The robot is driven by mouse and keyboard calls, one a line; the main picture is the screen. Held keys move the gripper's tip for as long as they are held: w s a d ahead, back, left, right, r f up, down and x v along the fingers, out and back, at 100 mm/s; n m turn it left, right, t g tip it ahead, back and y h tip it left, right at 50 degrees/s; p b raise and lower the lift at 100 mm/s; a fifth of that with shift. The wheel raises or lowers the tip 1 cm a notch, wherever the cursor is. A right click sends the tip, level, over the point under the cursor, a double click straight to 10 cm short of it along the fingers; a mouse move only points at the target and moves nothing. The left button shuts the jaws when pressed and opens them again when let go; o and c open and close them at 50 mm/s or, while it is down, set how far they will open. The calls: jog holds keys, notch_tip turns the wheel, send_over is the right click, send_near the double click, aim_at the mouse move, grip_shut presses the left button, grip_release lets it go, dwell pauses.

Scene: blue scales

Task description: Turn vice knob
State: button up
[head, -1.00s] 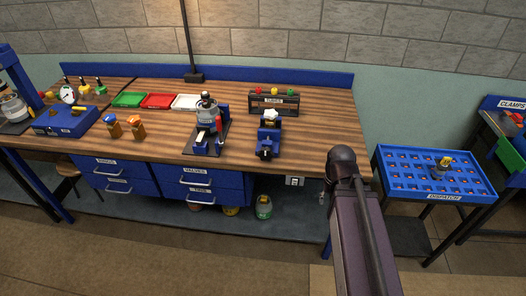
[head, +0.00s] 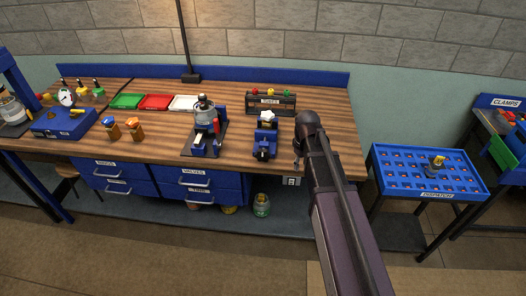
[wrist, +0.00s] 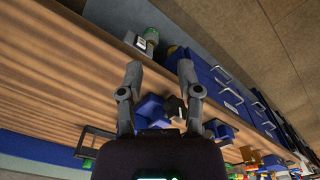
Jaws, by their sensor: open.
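The small blue vice (head: 265,140) stands near the front edge of the wooden bench. Its dark knob (head: 263,154) faces the front, and a white piece (head: 266,117) sits at its top. In the wrist view the vice (wrist: 149,107) and its dark knob (wrist: 174,104) show between and beyond my two fingers. My gripper (wrist: 158,70) is open, with nothing between its fingertips. It is apart from the knob as far as I can tell. In the head view my arm is right of the vice and hides most of the gripper.
A machine with a glass jar (head: 205,112) stands left of the vice, and a black rack (head: 270,103) with coloured tops behind it. Blue drawers (head: 210,184) hang under the bench. A blue dispatch tray (head: 400,180) stands right.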

aim_at(263, 150)
jog(key=w+a+r+n+p, duration=0.3)
jog(key=w+a+n, duration=0.6)
jog(key=w+a, duration=0.4)
jog(key=shift+w+a+r+n, duration=0.15)
jog(key=shift+a+r+n, duration=0.25)
jog(key=shift+a+r, duration=0.3)
jog(key=shift+f, duration=0.25)
notch_tip(263, 150, down, 14)
jog(key=b, duration=1.3)
jog(key=shift+r, duration=0.25)
